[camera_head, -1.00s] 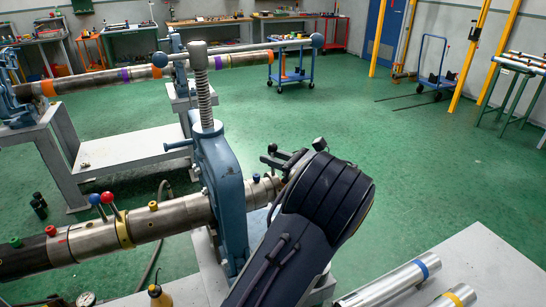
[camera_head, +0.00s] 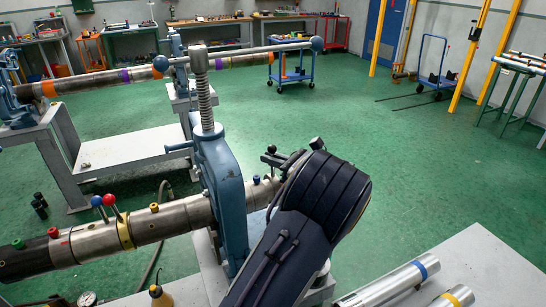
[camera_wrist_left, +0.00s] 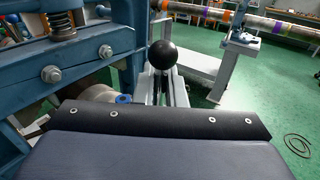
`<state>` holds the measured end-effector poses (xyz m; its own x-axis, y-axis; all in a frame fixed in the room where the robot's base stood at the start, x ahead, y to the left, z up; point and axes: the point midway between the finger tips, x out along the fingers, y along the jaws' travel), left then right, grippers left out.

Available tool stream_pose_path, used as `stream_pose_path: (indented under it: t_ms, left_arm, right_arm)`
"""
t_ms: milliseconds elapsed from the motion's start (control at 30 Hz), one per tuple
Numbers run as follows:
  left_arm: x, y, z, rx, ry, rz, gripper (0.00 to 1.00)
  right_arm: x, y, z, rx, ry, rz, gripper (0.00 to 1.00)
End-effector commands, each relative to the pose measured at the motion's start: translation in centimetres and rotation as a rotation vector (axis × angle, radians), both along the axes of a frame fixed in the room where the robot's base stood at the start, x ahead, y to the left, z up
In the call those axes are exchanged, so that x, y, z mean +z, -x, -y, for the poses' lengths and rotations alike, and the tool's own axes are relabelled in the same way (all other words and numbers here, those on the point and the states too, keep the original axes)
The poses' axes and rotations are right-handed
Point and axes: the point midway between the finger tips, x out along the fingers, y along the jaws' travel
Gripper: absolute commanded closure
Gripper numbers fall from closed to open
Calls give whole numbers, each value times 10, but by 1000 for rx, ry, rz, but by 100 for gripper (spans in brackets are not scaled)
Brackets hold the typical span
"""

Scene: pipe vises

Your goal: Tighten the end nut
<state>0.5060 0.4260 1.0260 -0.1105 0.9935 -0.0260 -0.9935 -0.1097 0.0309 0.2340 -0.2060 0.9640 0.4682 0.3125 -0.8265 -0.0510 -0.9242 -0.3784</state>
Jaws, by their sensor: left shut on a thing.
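The steel pipe (camera_head: 180,215) runs through the blue pipe vise (camera_head: 228,195) to its short right end section (camera_head: 261,190), which has a blue button on top. My left gripper (camera_head: 284,159) is at that right end, where the end nut is; the nut is mostly hidden behind my gripper and wrist. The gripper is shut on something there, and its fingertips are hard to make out. In the left wrist view, a black ball knob (camera_wrist_left: 163,53) stands just beyond my dark padded hand, and the blue button (camera_wrist_left: 122,99) shows to its left. My right gripper is not in view.
The vise's tall screw (camera_head: 205,100) and long crossbar (camera_head: 250,47) rise beside my arm. Red and blue ball levers stand on the pipe at left. A grey table (camera_head: 490,265) with loose pipes (camera_head: 385,283) is at lower right. Green floor (camera_head: 400,160) to the right is open.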

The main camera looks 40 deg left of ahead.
Motion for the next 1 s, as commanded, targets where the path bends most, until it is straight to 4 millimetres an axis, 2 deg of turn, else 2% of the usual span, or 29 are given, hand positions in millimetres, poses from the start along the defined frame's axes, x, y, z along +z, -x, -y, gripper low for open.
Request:
stream_pose_path:
  t_ms: [33, 200, 500, 700, 1000]
  left_arm:
    - [6, -1, -2, 1, 20, -11, 100]
    - [8, -5, -12, 3, 109, -55, 100]
    - [0, -15, -31, 2, 299, -153, 100]
    - [-8, -20, -40, 1, 396, -205, 100]
    - [-16, -24, -46, -2, 466, -241, 100]
  right_arm:
    - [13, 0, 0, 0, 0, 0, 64]
    - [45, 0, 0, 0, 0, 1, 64]
    - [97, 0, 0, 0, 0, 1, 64]
    - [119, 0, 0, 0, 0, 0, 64]
    - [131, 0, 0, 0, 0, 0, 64]
